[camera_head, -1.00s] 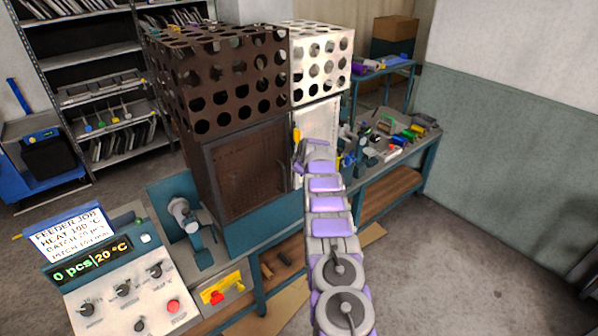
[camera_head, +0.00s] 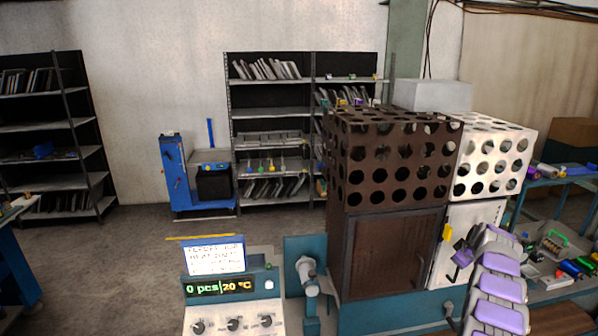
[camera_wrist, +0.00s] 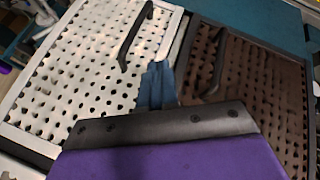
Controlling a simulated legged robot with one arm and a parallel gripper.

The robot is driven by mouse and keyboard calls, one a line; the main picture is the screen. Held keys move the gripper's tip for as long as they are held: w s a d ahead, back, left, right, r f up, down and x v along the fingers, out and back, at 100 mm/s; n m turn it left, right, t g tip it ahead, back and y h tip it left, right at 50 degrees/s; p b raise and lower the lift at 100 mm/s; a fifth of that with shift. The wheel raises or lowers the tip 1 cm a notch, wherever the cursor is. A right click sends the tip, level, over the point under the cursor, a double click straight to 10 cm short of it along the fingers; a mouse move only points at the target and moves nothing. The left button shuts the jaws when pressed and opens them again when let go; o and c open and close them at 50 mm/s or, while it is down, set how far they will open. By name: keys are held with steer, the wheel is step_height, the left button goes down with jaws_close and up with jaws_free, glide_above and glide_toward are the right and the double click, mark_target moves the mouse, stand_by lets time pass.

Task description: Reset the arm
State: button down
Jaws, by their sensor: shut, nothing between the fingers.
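My arm (camera_head: 499,291), grey with purple panels, rises at the lower right of the head view, in front of the white perforated cabinet. My gripper (camera_wrist: 157,72) shows in the wrist view as blue-grey fingers closed together, with nothing between them. The fingers point toward the gap between the white perforated door (camera_wrist: 88,72) and the brown perforated door (camera_wrist: 248,95). I cannot tell whether they touch either one. Each door has a dark handle. In the head view the fingertips cannot be made out clearly.
A brown cabinet (camera_head: 392,250) and a white cabinet (camera_head: 468,228) stand side by side, with perforated boxes on top. A control panel (camera_head: 231,318) reads "0 pcs|20 °C". Shelves (camera_head: 270,112) and a blue cart (camera_head: 184,185) stand behind. The floor at left is open.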

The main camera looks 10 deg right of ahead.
steer(key=s+a+r+m+g+y+b, duration=0.15)
steer(key=s+a+r, duration=0.25)
steer(key=a, duration=0.9)
steer(key=s+a+r+g+y+b, duration=0.1)
steer(key=s+a+r+b, duration=0.25)
steer(key=a, duration=0.95)
steer(key=s+a+m+g+b, duration=0.2)
steer(key=s+a+g+b, duration=0.1)
steer(key=s+a, duration=1.25)
steer(key=s+a+f+g+b, duration=0.1)
steer(key=s+a+f, duration=0.1)
steer(key=s, duration=0.9)
steer(key=s+a+f+m+g+b, duration=0.1)
steer(key=s+a+f, duration=0.1)
steer(key=s, duration=0.9)
steer(key=s+a+f+g+b, duration=0.1)
steer(key=s+f, duration=0.3)
steer(key=s, duration=0.7)
steer(key=shift+a+f+b, duration=0.25)
steer(key=shift+a+b, duration=0.1)
steer(key=shift+a, duration=0.55)
steer(key=c, duration=1.8)
jaws_free()
steer(key=shift+m, duration=0.25)
